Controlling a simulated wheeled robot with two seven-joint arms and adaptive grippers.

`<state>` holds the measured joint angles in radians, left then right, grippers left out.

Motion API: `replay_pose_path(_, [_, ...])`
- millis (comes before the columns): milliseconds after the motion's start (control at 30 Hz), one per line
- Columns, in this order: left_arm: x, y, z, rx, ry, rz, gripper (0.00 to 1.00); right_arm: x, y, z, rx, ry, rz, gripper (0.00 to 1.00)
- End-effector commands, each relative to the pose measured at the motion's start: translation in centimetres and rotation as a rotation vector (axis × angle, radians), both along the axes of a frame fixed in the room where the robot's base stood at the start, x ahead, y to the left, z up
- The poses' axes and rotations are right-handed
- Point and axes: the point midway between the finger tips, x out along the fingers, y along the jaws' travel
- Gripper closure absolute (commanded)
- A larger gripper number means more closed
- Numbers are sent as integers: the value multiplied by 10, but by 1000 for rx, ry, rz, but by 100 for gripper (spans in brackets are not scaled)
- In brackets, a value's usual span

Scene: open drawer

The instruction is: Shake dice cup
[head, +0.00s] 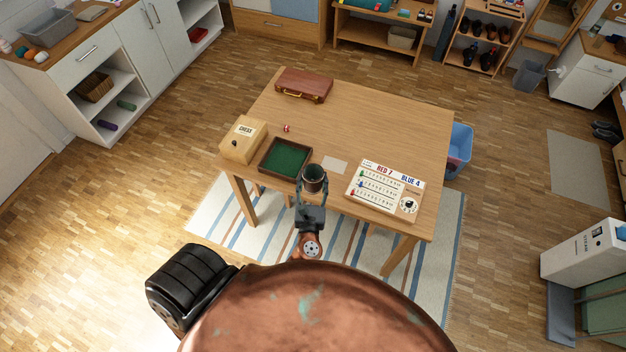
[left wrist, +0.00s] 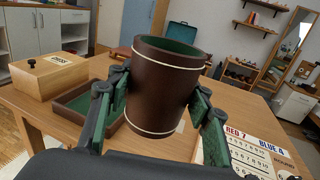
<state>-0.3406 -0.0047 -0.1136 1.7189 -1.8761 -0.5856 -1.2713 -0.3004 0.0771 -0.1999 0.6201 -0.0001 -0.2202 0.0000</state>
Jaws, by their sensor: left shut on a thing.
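The dice cup (left wrist: 163,90) is brown with pale bands and a green lining. It is upright, slightly tilted, between the fingers of my left gripper (left wrist: 160,110), which is shut on it. In the head view the cup (head: 314,180) shows at the table's near edge, with my left gripper (head: 313,190) around it. A dark tray with a green floor (head: 287,157) lies just left of the cup. A small red die (head: 286,128) lies on the table behind the tray. The cup's bottom inside is not clear. My right gripper is not in view.
On the wooden table (head: 390,115) stand a chess box (head: 241,142) at left, a brown case (head: 303,85) at back left and a scoreboard (head: 384,188) at right. A pale card (head: 335,164) lies right of the tray. The table's back right is clear.

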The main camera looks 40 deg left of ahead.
Motion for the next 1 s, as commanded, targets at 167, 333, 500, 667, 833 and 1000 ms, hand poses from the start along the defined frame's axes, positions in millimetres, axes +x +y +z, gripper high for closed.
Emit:
replay_pose_path(167, [1, 0, 1, -2, -8, 2, 78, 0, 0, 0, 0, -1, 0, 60])
replay_pose_path(333, [1, 0, -3, 0, -4, 1, 78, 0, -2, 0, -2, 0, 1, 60])
replay_pose_path(500, [0, 0, -6, 2, -2, 0, 78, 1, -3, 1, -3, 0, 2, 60])
replay_pose_path(667, [1, 0, -5, 4, 1, -1, 78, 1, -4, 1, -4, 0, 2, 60])
replay_pose_path(833, [1, 0, -2, 4, 1, -1, 78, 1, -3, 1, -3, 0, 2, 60])
replay_pose_path(1000, [0, 0, 1, 4, 1, -1, 78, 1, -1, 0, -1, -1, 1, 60])
